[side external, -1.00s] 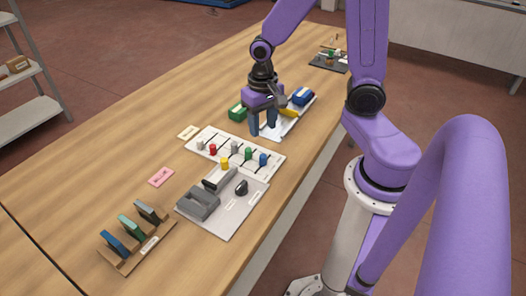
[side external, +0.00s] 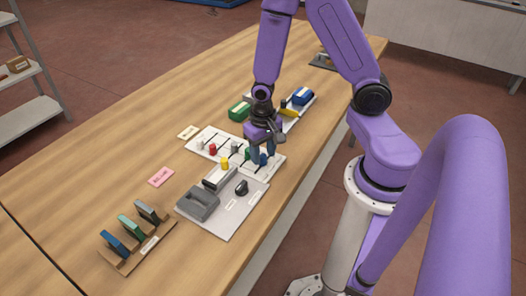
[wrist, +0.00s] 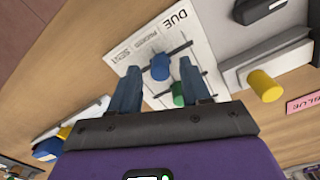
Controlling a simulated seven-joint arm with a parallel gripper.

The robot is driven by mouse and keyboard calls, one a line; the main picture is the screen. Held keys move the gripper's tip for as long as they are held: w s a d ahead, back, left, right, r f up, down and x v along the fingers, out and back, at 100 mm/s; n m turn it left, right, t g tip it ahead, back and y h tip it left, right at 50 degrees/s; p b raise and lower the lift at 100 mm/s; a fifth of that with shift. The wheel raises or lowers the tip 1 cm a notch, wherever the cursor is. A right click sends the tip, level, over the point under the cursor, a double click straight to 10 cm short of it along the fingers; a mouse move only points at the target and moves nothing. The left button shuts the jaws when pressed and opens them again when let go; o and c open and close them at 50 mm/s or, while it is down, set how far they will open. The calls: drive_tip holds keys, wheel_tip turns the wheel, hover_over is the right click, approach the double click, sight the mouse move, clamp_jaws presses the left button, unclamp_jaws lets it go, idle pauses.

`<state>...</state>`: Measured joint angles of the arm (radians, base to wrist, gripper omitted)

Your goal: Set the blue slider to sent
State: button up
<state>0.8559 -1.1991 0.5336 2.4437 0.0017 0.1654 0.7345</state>
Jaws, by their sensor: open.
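The white slider board (side external: 196,137) lies on the table with several coloured knobs on dark tracks. In the wrist view the blue slider (wrist: 160,67) stands between the two spread fingers of my gripper (wrist: 159,70), with a gap on both sides. The printed words DUE, PACKED and SENT show on the board (wrist: 200,40) beyond it. I cannot tell exactly which word the blue slider is level with. In the side view my gripper (side external: 262,158) is open and low over the board's near right end, and its fingers largely hide the blue slider.
The green slider (wrist: 178,93) is close to the fingers. A grey plate with a block (side external: 199,205) adjoins the board. A green box (side external: 239,112) and blue box (side external: 302,96) stand behind.

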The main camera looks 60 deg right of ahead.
drive_tip(key=shift+c, duration=0.3)
clamp_jaws()
drive_tip(key=shift+d, duration=2.25)
drive_tip(key=shift+o, duration=0.3)
unclamp_jaws()
wheel_tip(320, 180, up, 17)
drive_tip(key=shift+r, duration=0.15)
